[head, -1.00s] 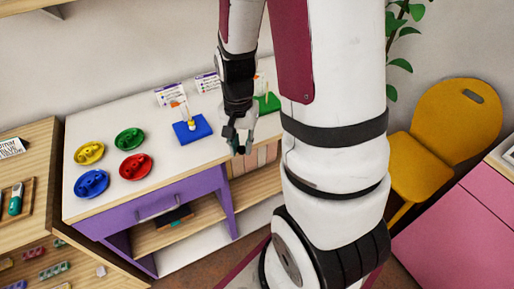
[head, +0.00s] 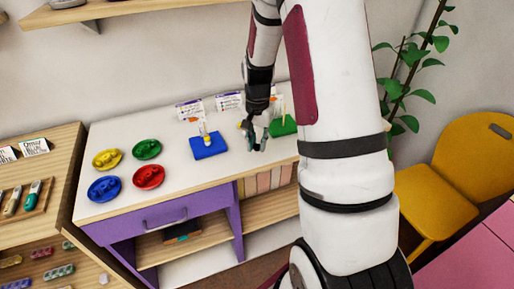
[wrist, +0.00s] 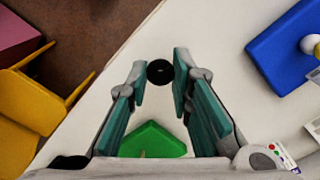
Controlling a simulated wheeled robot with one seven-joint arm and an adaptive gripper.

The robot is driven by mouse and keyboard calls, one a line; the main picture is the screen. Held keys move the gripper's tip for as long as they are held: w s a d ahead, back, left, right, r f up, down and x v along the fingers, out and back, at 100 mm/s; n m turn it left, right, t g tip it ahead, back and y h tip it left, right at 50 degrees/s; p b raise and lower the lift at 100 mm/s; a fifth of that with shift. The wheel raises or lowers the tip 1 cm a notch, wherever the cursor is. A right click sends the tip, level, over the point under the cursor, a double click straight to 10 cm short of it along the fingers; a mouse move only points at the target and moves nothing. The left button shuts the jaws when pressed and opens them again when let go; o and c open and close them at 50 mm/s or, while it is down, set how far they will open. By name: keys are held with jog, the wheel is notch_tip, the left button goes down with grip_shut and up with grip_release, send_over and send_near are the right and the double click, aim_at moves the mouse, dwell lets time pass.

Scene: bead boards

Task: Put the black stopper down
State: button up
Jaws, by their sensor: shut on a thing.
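The black stopper (wrist: 160,72) is a small dark round piece with a darker centre. In the wrist view it sits between the tips of my gripper (wrist: 161,76), which is shut on it. In the head view my gripper (head: 258,146) is over the right part of the white tabletop (head: 235,168), close to the front edge. The stopper is too small and dark to make out clearly there. How high it is above the tabletop I cannot tell.
A green board (head: 284,127) is just behind my gripper, partly hidden by my arm. A blue board (head: 209,146) with upright posts stands to its left. Several coloured dishes (head: 149,177) are farther left.

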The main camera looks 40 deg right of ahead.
aim_at(257, 155)
jog(key=shift+w+d, duration=0.25)
jog(key=shift+w, duration=0.15)
jog(key=shift+w+d+f, duration=0.1)
jog(key=shift+w+f, duration=0.05)
jog(key=shift+f, duration=1.65)
jog(key=shift+f, duration=0.15)
jog(key=o, duration=0.7)
